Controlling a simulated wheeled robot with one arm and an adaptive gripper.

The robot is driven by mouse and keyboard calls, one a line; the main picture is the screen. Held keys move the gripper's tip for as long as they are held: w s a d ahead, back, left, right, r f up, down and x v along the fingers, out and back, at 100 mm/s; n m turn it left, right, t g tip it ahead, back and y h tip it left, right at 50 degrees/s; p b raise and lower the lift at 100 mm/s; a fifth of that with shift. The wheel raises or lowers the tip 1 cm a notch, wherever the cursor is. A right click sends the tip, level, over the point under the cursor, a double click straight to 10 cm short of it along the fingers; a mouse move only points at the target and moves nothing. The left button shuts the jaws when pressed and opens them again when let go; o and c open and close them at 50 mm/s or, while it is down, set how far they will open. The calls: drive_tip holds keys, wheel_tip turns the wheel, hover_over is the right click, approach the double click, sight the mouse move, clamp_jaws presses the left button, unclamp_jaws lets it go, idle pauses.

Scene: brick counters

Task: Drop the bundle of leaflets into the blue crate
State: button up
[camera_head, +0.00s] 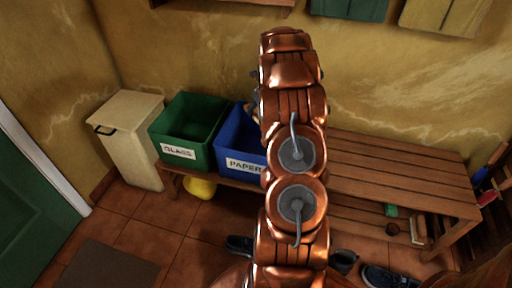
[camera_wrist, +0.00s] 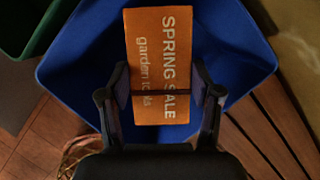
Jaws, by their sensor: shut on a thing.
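The bundle of leaflets (camera_wrist: 160,62) is orange with "SPRING SALE" and "garden tools" lettering and a dark band across it. My gripper (camera_wrist: 159,92) is shut on it, one finger at each side. In the wrist view the bundle is in front of the open blue crate (camera_wrist: 85,50), within the outline of its rim. How far it is above the crate floor I cannot tell. In the head view the blue crate (camera_head: 240,165), labelled "PAPER", stands on the bench, partly hidden by my arm. My arm hides most of the gripper and the leaflets there.
A green crate (camera_head: 179,154) labelled "GLASS" stands left of the blue one. Both are on a slatted wooden bench (camera_head: 395,175), bare to the right. A pale bin (camera_head: 130,130) stands at the left. Shoes (camera_head: 388,276) lie on the floor, and a yellow object (camera_head: 200,188) is under the bench.

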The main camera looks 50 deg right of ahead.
drive_tip(key=o, duration=1.1)
drive_tip(key=shift+r, duration=0.1)
drive_tip(key=v, duration=1.1)
drive_tip(key=shift+s+r, duration=0.2)
drive_tip(key=shift+r, duration=0.2)
